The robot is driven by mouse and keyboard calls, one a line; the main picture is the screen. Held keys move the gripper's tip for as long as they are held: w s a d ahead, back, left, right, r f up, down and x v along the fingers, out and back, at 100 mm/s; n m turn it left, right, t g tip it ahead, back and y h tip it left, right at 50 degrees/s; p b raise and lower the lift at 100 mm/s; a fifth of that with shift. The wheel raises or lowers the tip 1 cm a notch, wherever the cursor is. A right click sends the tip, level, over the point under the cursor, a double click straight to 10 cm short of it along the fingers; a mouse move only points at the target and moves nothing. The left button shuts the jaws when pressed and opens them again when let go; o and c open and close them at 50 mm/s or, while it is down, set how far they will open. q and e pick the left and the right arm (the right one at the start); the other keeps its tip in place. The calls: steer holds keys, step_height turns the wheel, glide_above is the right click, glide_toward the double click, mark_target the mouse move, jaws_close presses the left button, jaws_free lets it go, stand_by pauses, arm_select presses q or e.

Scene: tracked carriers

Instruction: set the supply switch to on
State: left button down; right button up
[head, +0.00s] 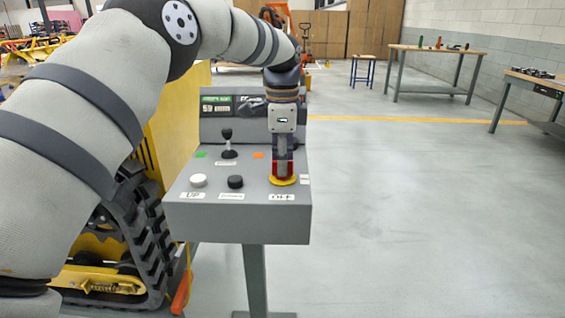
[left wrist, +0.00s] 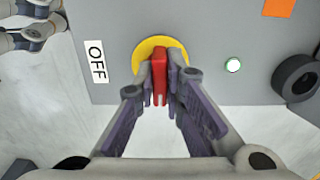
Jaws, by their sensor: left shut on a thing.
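The supply switch is a red handle (head: 282,168) on a yellow disc (head: 283,181) at the right of the grey console (head: 235,224). An OFF label (head: 281,197) sits in front of the disc; a small white label (head: 305,179) to its right is too small to read. My left gripper (head: 282,163) points down and is shut on the red handle. In the left wrist view the fingers (left wrist: 160,88) flank the red handle (left wrist: 159,78), whose long side runs up and down the picture; the OFF label (left wrist: 96,62) is left of it.
The console also bears a white button (head: 198,181), a black button (head: 235,182), a black joystick (head: 228,145) and a display (head: 217,105). A yellow tracked carrier (head: 120,275) stands to the left. The floor to the right is clear up to the workbenches (head: 435,50).

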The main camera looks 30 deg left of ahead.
stand_by(0.5)
arm_select(q)
steer(key=c, duration=1.7)
jaws_free()
steer(key=shift+r, duration=0.1)
step_height(320, 180, up, 12)
steer(key=shift+f, duration=0.1)
